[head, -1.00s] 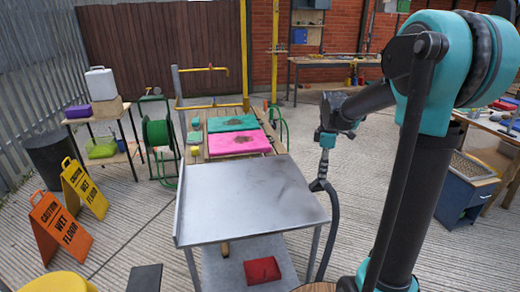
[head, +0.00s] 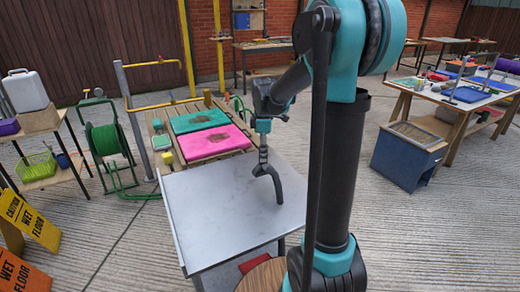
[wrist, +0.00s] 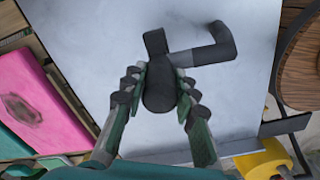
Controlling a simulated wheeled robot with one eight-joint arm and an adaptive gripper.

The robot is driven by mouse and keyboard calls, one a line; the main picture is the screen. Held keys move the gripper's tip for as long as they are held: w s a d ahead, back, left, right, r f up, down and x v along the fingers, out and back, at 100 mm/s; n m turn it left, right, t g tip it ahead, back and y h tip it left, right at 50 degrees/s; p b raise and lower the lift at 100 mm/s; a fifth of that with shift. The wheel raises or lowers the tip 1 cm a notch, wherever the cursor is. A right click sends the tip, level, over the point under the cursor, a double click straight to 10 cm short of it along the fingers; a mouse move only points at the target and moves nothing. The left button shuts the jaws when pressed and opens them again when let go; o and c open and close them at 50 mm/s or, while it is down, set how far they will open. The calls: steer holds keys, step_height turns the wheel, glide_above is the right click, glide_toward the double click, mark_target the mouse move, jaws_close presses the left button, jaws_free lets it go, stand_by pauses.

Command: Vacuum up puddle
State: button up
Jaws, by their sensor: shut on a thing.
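My gripper (head: 263,126) is over the metal table (head: 205,210), near its right side. In the wrist view, my gripper's fingers (wrist: 161,82) are closed on both sides of a dark vacuum hose piece (wrist: 160,92), with a bent arm reaching right. In the head view, the dark hose (head: 264,165) hangs below my gripper and curves over the tabletop. I cannot tell whether its end touches the metal. The tabletop also fills the wrist view (wrist: 90,50). It shows only faint grey smudges; I cannot make out a clear puddle outline.
Pink (head: 213,143) and teal (head: 200,121) panels lie on a slatted bench behind the table. A green hose reel (head: 103,140) and yellow wet-floor sign (head: 28,220) stand left. A round wooden top (head: 262,277) is at the front. Concrete floor is open to the right.

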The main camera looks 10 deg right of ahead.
mark_target(266, 169)
steer(key=shift+f, duration=2.7)
steer(key=shift+s, duration=0.1)
steer(key=shift+s+d, duration=0.15)
steer(key=shift+s, duration=1)
steer(key=shift+s+d, duration=0.1)
steer(key=shift+s, duration=1.05)
steer(key=w+a, duration=0.1)
steer(key=a, duration=1)
steer(key=shift+w, duration=0.1)
step_height(266, 169, up, 7)
